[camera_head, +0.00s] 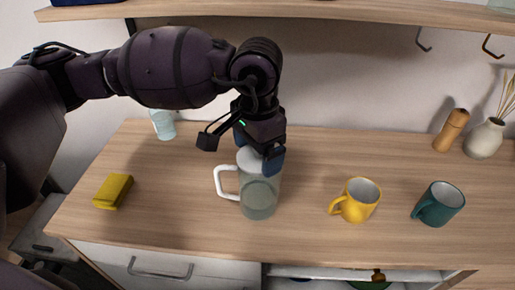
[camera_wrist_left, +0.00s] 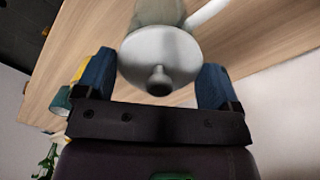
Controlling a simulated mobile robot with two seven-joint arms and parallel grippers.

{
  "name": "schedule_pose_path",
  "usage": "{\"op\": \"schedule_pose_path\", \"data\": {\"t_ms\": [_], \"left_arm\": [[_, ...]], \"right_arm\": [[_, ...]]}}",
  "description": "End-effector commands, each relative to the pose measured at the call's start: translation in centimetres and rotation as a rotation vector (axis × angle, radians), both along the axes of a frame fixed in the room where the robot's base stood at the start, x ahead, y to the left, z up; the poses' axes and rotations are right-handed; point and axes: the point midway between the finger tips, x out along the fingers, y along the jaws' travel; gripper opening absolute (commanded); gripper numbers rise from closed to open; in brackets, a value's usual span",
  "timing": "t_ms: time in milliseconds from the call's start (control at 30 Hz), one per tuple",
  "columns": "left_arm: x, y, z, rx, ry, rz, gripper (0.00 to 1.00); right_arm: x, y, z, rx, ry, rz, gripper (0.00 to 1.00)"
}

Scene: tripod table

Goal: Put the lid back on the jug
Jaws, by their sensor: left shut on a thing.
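The jug (camera_head: 258,195) is clear with a white handle on its left, standing upright on the wooden counter. My left gripper (camera_head: 257,149) is right over its top, pointing down. In the left wrist view, the round grey lid (camera_wrist_left: 158,52) with a small knob is between the two blue fingers of this gripper (camera_wrist_left: 156,80), which is shut on it. The jug (camera_wrist_left: 158,12) shows just beyond the lid, with its handle to the right. The lid is at the jug's mouth; I cannot tell whether it touches the rim. My right gripper is not in view.
A yellow mug (camera_head: 357,200) and a teal mug (camera_head: 438,204) stand right of the jug. A yellow sponge (camera_head: 113,191) lies at the left, and a light blue glass (camera_head: 163,124) stands behind. A wooden mill (camera_head: 451,130) and vase (camera_head: 484,138) are at the back right. A shelf (camera_head: 320,10) hangs above.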

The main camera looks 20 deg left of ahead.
Motion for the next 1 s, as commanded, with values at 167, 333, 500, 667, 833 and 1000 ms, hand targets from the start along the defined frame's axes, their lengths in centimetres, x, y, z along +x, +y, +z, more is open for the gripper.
{"op": "schedule_pose_path", "data": {"t_ms": [167, 333, 500, 667, 833, 1000], "left_arm": [[0.0, 0.0, 0.0, 0.0, 0.0, 0.0, 0.65], [0.0, 0.0, 0.0, 0.0, -0.001, 0.0, 0.65], [0.0, 0.0, 0.0, 0.001, -0.001, 0.0, 1.0], [0.0, 0.0, 0.0, 0.001, -0.001, 0.0, 1.0], [0.0, 0.0, 0.1, 0.001, -0.001, 0.0, 1.0], [0.0, 0.0, 0.8, 0.0, -0.002, 0.0, 1.0]], "right_arm": [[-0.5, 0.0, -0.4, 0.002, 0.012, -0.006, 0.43], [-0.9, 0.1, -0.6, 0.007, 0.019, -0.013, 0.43], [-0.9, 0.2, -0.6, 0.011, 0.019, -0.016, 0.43], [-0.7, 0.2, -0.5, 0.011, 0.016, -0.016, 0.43], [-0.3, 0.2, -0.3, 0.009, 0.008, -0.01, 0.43], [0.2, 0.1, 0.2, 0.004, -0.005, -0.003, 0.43]]}}
